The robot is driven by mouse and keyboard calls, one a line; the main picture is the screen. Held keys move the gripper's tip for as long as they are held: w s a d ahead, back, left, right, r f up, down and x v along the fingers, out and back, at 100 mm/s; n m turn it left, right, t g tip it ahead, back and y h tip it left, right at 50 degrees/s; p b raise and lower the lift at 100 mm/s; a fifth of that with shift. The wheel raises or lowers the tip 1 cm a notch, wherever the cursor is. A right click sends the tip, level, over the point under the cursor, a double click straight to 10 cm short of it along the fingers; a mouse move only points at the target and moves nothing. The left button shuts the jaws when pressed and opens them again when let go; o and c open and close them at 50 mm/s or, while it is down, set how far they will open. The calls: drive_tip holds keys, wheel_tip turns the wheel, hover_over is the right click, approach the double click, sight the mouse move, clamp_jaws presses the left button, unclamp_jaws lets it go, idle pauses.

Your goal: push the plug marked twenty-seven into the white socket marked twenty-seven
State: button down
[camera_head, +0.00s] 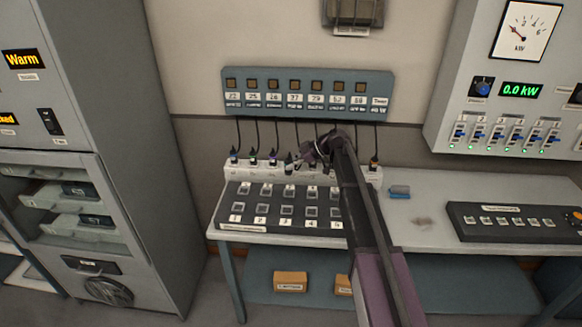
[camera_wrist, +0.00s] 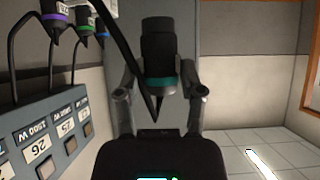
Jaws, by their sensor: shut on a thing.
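My gripper (camera_head: 312,155) is over the white socket strip (camera_head: 240,172), below the wall panel. In the wrist view my gripper (camera_wrist: 160,92) is shut on a black plug (camera_wrist: 160,45) with a teal ring, one finger on each side. A dark cable runs from the plug's tapered end. I cannot read a number on the plug, and I cannot tell whether its far end touches a socket. The panel label 27 (camera_head: 294,98) is fourth from the left. The number at the white socket is too small to read, and my arm hides part of the strip.
Other plugs stand along the strip, including a purple-ringed one (camera_wrist: 53,20) close to the held plug's cable. A dark button board (camera_head: 262,212) lies in front of the strip. The table's middle right is mostly clear.

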drive_tip(key=w, duration=1.5)
drive_tip(key=shift+w+d, duration=0.35)
drive_tip(key=shift+d, duration=0.05)
idle(0.5)
idle(0.4)
drive_tip(key=shift+f+b, duration=2.25)
drive_tip(key=shift+b, duration=0.05)
drive_tip(key=shift+f+b, duration=1.7)
drive_tip(key=shift+f, duration=0.05)
idle(1.1)
